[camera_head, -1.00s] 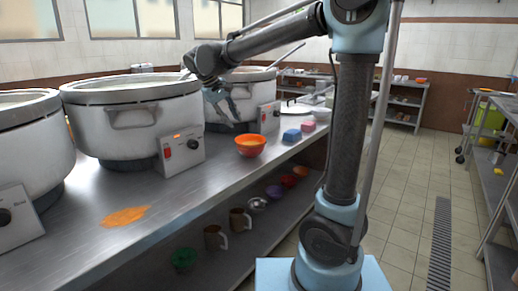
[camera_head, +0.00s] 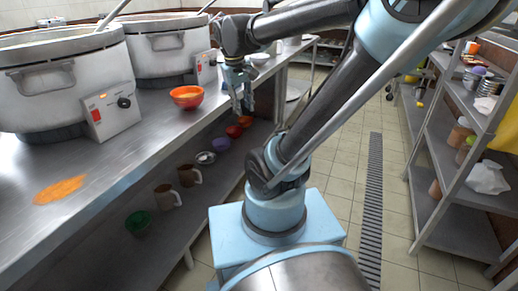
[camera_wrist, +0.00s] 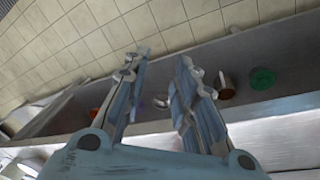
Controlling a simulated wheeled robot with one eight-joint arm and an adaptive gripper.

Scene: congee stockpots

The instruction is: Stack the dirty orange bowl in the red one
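An orange bowl (camera_head: 187,98) with a lighter orange inside sits upright on the counter in the head view. A red bowl (camera_head: 234,132) stands on the shelf below, with a smaller orange bowl (camera_head: 246,121) just behind it. My gripper (camera_head: 242,112) points down, right of the counter bowl and near the counter's front edge, apart from it. In the wrist view its two fingers (camera_wrist: 158,62) are spread with nothing between them. An orange-red patch (camera_wrist: 94,113) shows beside the left finger, too partly hidden to tell which bowl it is.
The shelf also holds a purple bowl (camera_head: 221,145), a metal bowl (camera_head: 205,157), two brown mugs (camera_head: 167,196) and a green bowl (camera_head: 138,223). Large pots (camera_head: 60,80) line the counter (camera_head: 120,160), which has an orange spill (camera_head: 60,189).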

